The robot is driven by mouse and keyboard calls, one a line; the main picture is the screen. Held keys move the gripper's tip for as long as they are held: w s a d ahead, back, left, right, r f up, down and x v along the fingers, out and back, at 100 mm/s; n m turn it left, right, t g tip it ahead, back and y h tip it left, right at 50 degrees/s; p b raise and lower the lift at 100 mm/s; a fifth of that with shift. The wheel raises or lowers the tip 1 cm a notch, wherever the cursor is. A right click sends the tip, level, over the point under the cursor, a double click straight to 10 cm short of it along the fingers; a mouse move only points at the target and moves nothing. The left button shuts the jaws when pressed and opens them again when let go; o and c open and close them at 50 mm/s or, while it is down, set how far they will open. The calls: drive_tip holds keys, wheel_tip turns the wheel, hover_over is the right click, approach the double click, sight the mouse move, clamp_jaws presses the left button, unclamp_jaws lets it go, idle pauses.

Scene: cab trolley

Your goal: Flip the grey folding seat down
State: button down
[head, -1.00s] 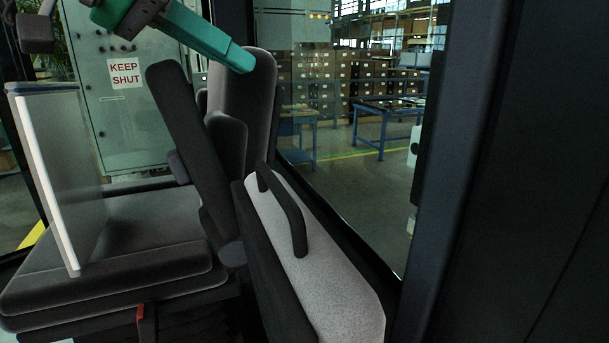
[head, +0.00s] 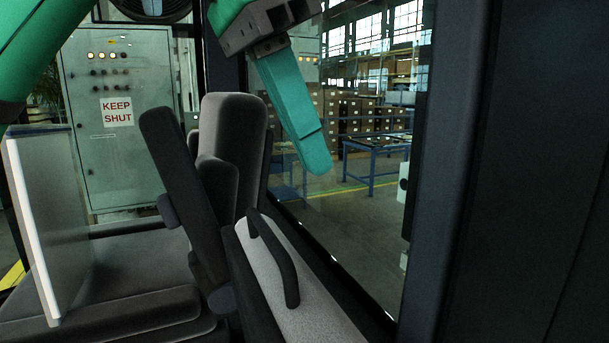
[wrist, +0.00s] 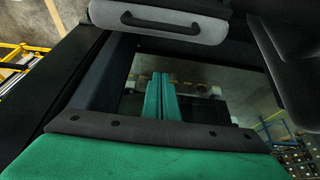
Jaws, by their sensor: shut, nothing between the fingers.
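The folding seat (head: 302,303) stands folded up beside the driver's seat, its light grey speckled panel facing the window side. A black bar handle (head: 276,255) is fixed on that panel. The seat panel (wrist: 160,31) and its handle (wrist: 174,20) also show at the top of the wrist view. My gripper (head: 318,168) is shut and empty, its green fingers pointing down, above and to the right of the handle in the head picture and apart from it. In the wrist view the closed fingertips (wrist: 161,77) are below the seat panel, with a gap between.
The dark driver's seat backrest (head: 233,140) and a slanted armrest (head: 182,190) stand left of the folding seat. A pale upright panel (head: 45,220) is at far left. A window and a thick dark pillar (head: 458,180) bound the right side.

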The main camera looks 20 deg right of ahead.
sight(303, 251)
drive_tip(key=shift+a+f, duration=0.1)
drive_tip(key=shift+f, duration=4.25)
drive_tip(key=shift+a, duration=0.15)
